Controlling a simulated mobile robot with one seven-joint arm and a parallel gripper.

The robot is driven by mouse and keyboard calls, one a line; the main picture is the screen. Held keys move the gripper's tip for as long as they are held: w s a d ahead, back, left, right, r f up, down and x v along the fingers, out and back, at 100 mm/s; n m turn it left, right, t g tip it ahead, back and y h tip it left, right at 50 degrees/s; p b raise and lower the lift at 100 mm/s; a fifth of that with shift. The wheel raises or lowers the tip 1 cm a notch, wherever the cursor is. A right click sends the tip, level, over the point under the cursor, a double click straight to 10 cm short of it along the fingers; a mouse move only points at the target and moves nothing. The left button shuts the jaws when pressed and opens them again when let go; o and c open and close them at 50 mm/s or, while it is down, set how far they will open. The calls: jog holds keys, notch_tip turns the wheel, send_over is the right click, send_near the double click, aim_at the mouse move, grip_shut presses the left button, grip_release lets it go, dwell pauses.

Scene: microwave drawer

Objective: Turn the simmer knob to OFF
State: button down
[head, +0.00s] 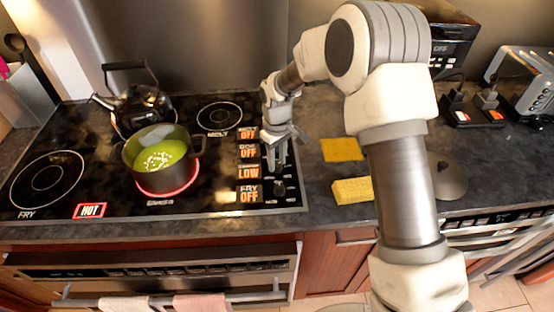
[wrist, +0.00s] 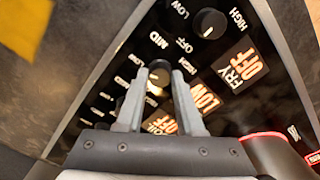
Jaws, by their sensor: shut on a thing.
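My gripper (head: 277,165) reaches down over the knob column at the right side of the black cooktop. In the wrist view, its two fingers (wrist: 158,84) are shut on the simmer knob (wrist: 159,67), one finger on each side. The simmer display (head: 248,172) reads LOW in orange, and LOW (wrist: 203,97) also shows in the wrist view. In the head view the simmer knob is largely hidden by the fingers. The knob's exact pointer angle is hard to tell.
The fry knob (wrist: 211,23) sits close by; its display (head: 249,194) reads OFF, as do the two upper displays. A pot of green soup (head: 158,152) stands on a glowing red burner, with a HOT sign (head: 90,210) lit. A kettle (head: 145,108) stands behind. A yellow sponge (head: 352,190) lies right.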

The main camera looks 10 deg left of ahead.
jog(key=n, duration=0.3)
jog(key=shift+b, duration=0.3)
jog(key=n, duration=1)
jog(key=shift+p, duration=0.4)
jog(key=shift+n, duration=0.4)
jog(key=c, duration=0.5)
grip_release()
jog(key=shift+c, duration=0.2)
jog(key=shift+r, duration=0.15)
